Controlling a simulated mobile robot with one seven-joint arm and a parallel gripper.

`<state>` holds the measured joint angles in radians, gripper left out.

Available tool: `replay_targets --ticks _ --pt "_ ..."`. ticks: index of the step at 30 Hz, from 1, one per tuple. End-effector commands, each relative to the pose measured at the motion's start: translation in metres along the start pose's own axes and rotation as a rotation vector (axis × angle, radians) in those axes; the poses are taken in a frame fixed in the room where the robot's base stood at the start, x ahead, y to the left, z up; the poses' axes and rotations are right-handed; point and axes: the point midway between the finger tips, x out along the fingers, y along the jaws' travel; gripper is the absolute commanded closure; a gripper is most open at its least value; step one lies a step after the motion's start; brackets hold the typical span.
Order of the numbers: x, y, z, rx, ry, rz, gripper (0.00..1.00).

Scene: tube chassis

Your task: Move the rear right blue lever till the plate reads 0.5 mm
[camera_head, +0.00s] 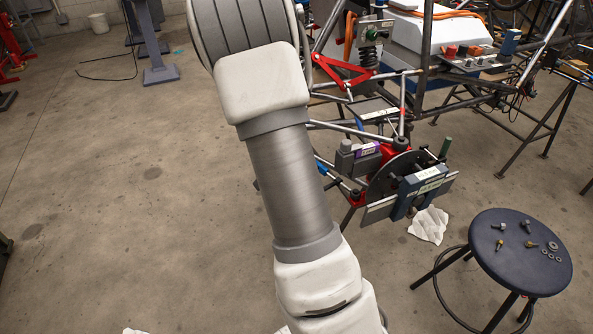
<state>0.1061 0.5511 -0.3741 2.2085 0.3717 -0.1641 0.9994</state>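A tube chassis (420,48) stands at the top right, with a wheel-hub assembly (395,172) on its near corner. A grey-blue gauge box (420,187) with a small pale label is fixed across the hub on a flat metal bar (380,210). The label is too small to read. A grey box with a purple face (366,150) sits to its left. A small blue part (322,165) shows beside my arm; I cannot tell whether it is the rear right blue lever. My white and grey arm covers the middle of the view. My gripper is not in view.
A dark round stool (518,245) with several bolts and washers stands at the lower right. A white cloth (429,225) lies on the floor below the hub. Dark trestle legs (540,130) stand under the chassis. The floor at left is mostly clear.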

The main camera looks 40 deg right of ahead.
Motion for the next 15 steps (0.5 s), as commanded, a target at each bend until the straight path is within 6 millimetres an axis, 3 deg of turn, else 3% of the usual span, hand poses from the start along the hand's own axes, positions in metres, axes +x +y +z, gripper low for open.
replay_targets --ticks 12,13,15 --pt "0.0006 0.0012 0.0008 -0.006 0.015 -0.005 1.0" --pt "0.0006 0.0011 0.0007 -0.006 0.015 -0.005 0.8" --pt "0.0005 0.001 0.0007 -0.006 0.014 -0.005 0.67"
